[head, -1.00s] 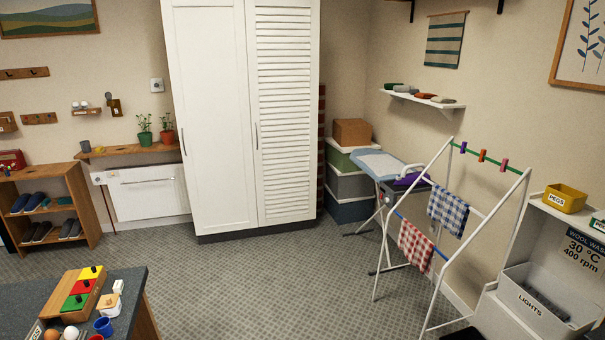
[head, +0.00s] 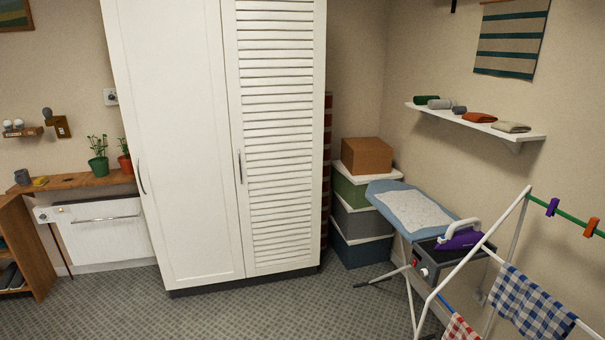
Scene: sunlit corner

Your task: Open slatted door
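The slatted door (head: 282,135) is the right-hand door of a tall white cupboard, and it is shut. Its slim vertical handle (head: 240,167) is on its left edge. The plain left door (head: 172,140) is also shut, with a handle (head: 141,177) on its left side. Neither of my grippers shows in the head view.
The grey patterned floor (head: 270,312) in front of the cupboard is clear. Stacked storage boxes (head: 358,220), an ironing board (head: 412,208) with a purple iron, and a white drying rack (head: 478,245) stand on the right. A wooden shelf unit (head: 32,240) stands on the left.

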